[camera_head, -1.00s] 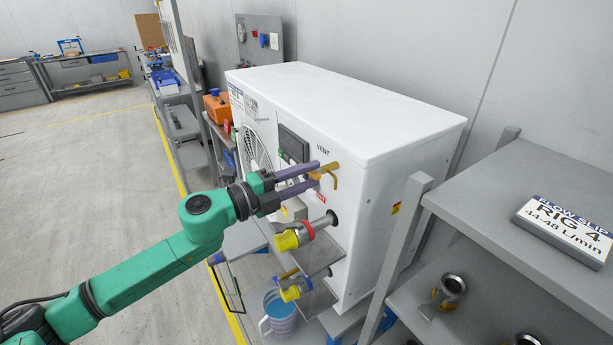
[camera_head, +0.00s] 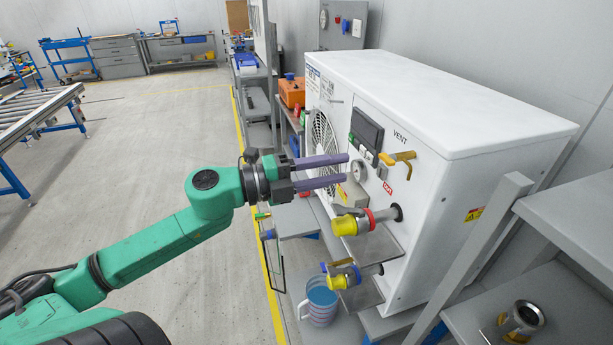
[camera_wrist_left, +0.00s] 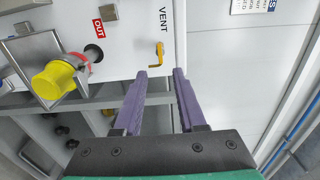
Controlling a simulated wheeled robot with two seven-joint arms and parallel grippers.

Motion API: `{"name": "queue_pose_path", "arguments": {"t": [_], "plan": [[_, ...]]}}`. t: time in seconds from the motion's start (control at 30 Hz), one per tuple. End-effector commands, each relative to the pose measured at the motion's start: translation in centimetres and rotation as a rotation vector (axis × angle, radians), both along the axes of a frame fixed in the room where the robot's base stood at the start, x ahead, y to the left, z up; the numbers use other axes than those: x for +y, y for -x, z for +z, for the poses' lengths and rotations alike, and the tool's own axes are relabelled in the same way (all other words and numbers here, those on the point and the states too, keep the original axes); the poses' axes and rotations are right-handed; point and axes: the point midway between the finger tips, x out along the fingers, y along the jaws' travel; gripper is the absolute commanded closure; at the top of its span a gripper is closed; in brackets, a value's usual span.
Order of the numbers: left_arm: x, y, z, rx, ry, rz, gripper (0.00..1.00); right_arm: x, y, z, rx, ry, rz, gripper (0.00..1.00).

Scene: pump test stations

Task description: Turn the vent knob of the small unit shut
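The small unit is a white box (camera_head: 460,110) with a fan grille and a dark panel on its front. Its vent knob is a yellow-orange lever (camera_head: 398,158) under the label VENT near the top right of that face. In the left wrist view the vent knob (camera_wrist_left: 158,53) is ahead of the fingertips, near the unit's edge. My left gripper (camera_head: 347,169) has two purple fingers apart with nothing between them. It is clear of the knob, to its left in the head view. In the wrist view the left gripper (camera_wrist_left: 160,72) is also open. My right gripper is not in view.
Yellow-capped pipe fittings (camera_head: 345,225) stick out below the knob. A jug (camera_head: 320,302) of blue liquid stands low beneath them. A grey shelf stand (camera_head: 560,270) is close on the right. Open floor (camera_head: 170,130) lies to the left.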

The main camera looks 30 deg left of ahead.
Motion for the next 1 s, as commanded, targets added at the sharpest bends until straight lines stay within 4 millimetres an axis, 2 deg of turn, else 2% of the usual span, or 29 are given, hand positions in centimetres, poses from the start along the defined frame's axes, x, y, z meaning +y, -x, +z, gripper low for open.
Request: {"name": "queue_pose_path", "arguments": {"t": [0.1, 0.27, 0.8, 0.87, 0.97, 1.0], "plan": [[1.9, 2.0, -0.3, 0.004, 0.002, 0.009, 0.6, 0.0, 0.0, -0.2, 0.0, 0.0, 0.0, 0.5], [3.1, 3.5, -0.1, 0.002, 0.001, 0.005, 0.6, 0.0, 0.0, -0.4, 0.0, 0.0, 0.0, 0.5], [3.4, 3.5, -0.2, 0.003, 0.004, 0.011, 0.6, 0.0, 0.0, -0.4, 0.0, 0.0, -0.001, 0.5], [4.6, 3.0, -0.7, 0.015, 0.028, 0.044, 0.6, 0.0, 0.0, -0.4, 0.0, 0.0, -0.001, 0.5], [9.4, 1.3, -3.1, 0.063, 0.127, 0.176, 0.6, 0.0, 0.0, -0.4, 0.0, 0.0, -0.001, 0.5], [12.1, 0.6, -4.9, 0.094, 0.185, 0.252, 0.6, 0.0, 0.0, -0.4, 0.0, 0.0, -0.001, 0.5]]}}
